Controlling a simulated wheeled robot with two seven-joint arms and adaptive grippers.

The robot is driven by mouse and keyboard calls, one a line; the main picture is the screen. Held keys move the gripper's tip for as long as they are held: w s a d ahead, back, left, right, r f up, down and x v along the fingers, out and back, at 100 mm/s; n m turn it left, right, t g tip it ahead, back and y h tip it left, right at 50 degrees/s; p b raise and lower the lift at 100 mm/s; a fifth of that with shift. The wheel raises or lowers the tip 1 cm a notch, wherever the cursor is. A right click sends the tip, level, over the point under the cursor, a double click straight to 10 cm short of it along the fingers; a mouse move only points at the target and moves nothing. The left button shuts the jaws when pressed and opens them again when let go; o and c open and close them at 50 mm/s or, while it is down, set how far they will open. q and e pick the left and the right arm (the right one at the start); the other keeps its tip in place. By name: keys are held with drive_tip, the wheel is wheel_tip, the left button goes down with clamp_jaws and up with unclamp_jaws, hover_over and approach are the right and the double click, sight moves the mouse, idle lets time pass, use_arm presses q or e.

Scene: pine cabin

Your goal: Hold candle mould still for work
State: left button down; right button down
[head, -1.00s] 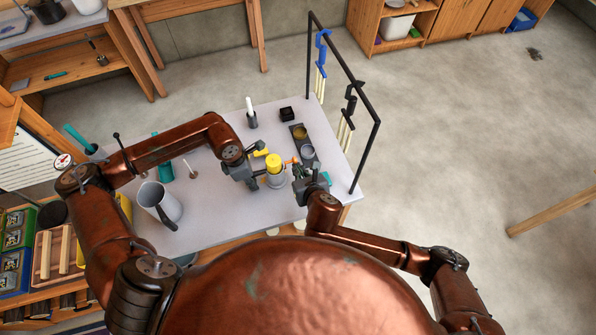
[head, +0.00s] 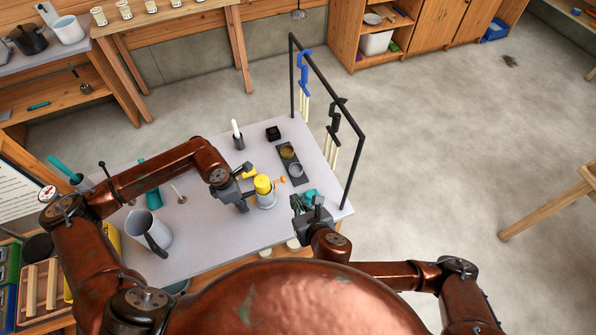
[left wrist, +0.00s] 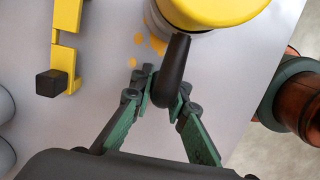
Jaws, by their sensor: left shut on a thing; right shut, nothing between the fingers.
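The candle mould (head: 266,200) stands upright on the table, a grey-metal cup with a yellow top. In the left wrist view its yellow top (left wrist: 212,10) is at the upper edge, partly cut off. A dark handle (left wrist: 173,68) sticks out from it toward my left gripper. My left gripper (head: 246,203) is shut on this handle, and its fingertips (left wrist: 166,92) sit on either side of it. My right gripper (head: 307,203) is shut and empty, to the right of the mould and apart from it.
An orange-tipped piece (head: 281,181) and a yellow tool (head: 248,173) lie close to the mould. A dark tray with round cups (head: 289,163) is behind. A black rack (head: 343,185) edges the table's right. A grey pitcher (head: 148,232) stands left.

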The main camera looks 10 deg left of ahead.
use_arm(q)
drive_tip(key=c, duration=1.8)
unclamp_jaws()
